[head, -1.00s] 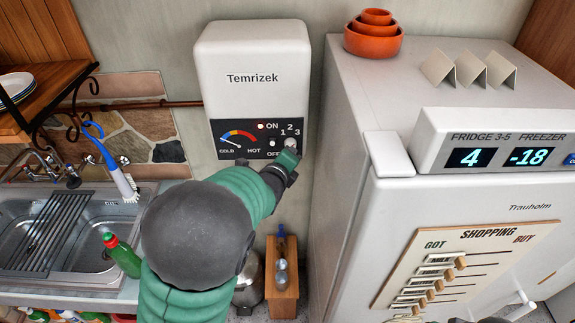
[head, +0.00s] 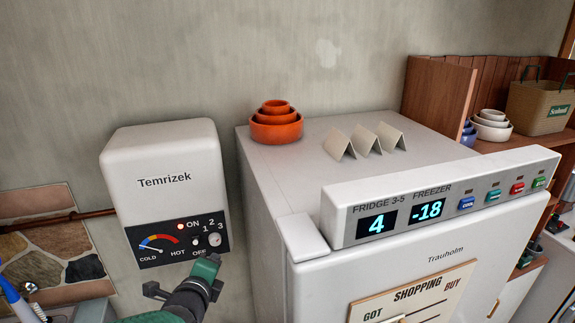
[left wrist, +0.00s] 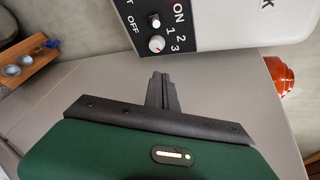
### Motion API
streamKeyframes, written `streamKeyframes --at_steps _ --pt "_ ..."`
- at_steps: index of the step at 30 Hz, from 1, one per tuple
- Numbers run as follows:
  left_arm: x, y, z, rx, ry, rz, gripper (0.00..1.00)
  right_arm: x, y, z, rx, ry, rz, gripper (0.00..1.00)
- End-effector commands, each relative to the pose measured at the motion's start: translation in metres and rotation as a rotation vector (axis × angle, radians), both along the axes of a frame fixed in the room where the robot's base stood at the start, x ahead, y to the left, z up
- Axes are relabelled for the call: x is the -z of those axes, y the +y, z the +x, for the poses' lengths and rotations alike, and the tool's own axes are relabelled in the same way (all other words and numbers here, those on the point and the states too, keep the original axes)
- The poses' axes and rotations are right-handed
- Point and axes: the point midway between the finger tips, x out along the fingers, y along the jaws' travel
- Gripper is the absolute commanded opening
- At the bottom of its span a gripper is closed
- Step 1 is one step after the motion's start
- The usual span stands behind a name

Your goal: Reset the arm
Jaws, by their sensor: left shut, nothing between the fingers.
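My left gripper (head: 213,260) is just below the control panel of the white Temrizek heater (head: 165,160), apart from its knob as far as I can tell. In the left wrist view its dark fingers (left wrist: 161,80) are together and empty, pointing toward the panel. The round knob (left wrist: 156,43) and the small switch (left wrist: 153,21) are both uncovered there. In the head view the panel (head: 175,244) has a lit red light by ON and a dial needle in the COLD part. My right gripper is out of view.
The white fridge (head: 264,205) stands close to the right of the heater. Orange bowls (head: 276,124) and folded cards (head: 365,141) sit on its top. A shopping board (head: 415,290) is on its front. A copper pipe (head: 60,218) runs left of the heater.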

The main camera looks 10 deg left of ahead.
Motion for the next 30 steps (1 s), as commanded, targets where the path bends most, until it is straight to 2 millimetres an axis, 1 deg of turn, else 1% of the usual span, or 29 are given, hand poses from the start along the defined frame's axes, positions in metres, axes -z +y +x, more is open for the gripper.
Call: streamKeyframes --at_steps 1,2,3,5,6,8,9,12,15,18,21,30 --pt "0.033 0.000 -0.008 -0.039 0.040 -0.101 0.00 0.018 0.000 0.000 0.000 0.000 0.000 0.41" --pt "0.052 -0.002 -0.015 -0.075 0.072 -0.187 0.00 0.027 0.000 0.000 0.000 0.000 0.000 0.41" --pt "0.082 -0.006 -0.026 -0.136 0.123 -0.318 0.00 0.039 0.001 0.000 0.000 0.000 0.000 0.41" --pt "0.129 -0.013 -0.048 -0.263 0.211 -0.532 0.00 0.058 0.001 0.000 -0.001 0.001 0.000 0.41" --pt "0.159 -0.019 -0.065 -0.368 0.271 -0.670 0.00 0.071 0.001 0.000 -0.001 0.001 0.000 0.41" --pt "0.199 -0.030 -0.092 -0.545 0.350 -0.861 0.00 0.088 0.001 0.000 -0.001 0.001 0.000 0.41" --pt "0.223 -0.036 -0.111 -0.676 0.396 -0.974 0.00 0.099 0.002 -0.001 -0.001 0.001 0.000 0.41" --pt "0.271 -0.047 -0.155 -1.005 0.471 -1.182 0.00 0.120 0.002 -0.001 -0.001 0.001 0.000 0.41" --pt "0.297 -0.054 -0.190 -1.264 0.492 -1.282 0.00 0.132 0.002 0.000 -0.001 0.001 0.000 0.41" --pt "0.305 -0.059 -0.208 -1.404 0.486 -1.323 0.00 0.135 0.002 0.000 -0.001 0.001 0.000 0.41" --pt "0.305 -0.060 -0.212 -1.443 0.483 -1.332 0.00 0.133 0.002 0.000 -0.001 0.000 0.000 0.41" --pt "0.305 -0.056 -0.211 -1.441 0.485 -1.337 0.00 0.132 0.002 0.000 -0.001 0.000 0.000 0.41"
